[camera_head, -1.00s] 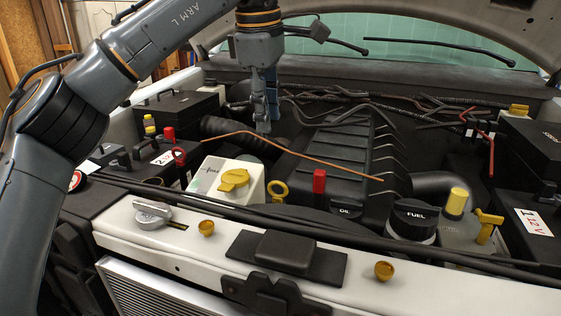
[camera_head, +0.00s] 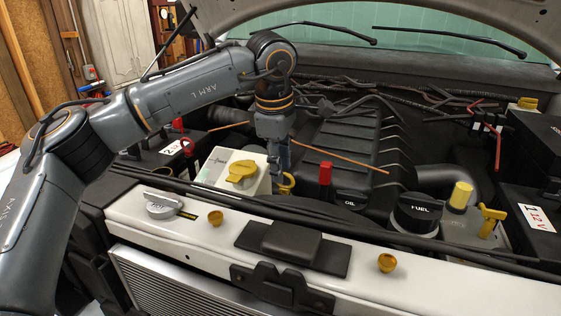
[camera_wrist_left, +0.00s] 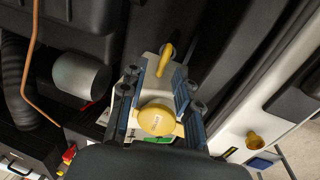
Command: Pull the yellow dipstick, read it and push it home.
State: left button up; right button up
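The yellow dipstick's ring handle (camera_head: 288,184) stands just right of the white tank in the head view, partly behind my left gripper. In the left wrist view the yellow handle (camera_wrist_left: 166,56) lies just beyond the fingertips, roughly in line with the gap between them. My left gripper (camera_head: 277,182) points down beside the handle. In the left wrist view the gripper (camera_wrist_left: 155,82) is open, its two blue-grey fingers apart with no hold on the handle. The dipstick's shaft is hidden. My right gripper is not in view.
The white tank (camera_head: 216,174) with a yellow cap (camera_head: 242,171) stands close to the left gripper. A red-topped part (camera_head: 325,173) and the black FUEL cap (camera_head: 419,208) are to the right. A thin copper-coloured line (camera_head: 340,159) runs behind. A yellow T-handle (camera_head: 490,220) stands far right.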

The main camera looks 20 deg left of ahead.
aim_at(280, 188)
pick_arm(q)
jog(key=shift+c, duration=0.4)
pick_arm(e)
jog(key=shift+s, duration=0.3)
pick_arm(q)
grip_shut()
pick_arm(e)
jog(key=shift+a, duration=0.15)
pick_arm(q)
notch_tip(280, 188, up, 16)
jog(key=p, duration=1)
jog(key=shift+r+p, duration=0.25)
jog(key=shift+p, duration=0.05)
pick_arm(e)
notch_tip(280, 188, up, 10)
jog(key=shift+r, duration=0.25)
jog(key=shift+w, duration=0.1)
pick_arm(q)
jog(key=shift+o, duration=0.4)
grip_release()
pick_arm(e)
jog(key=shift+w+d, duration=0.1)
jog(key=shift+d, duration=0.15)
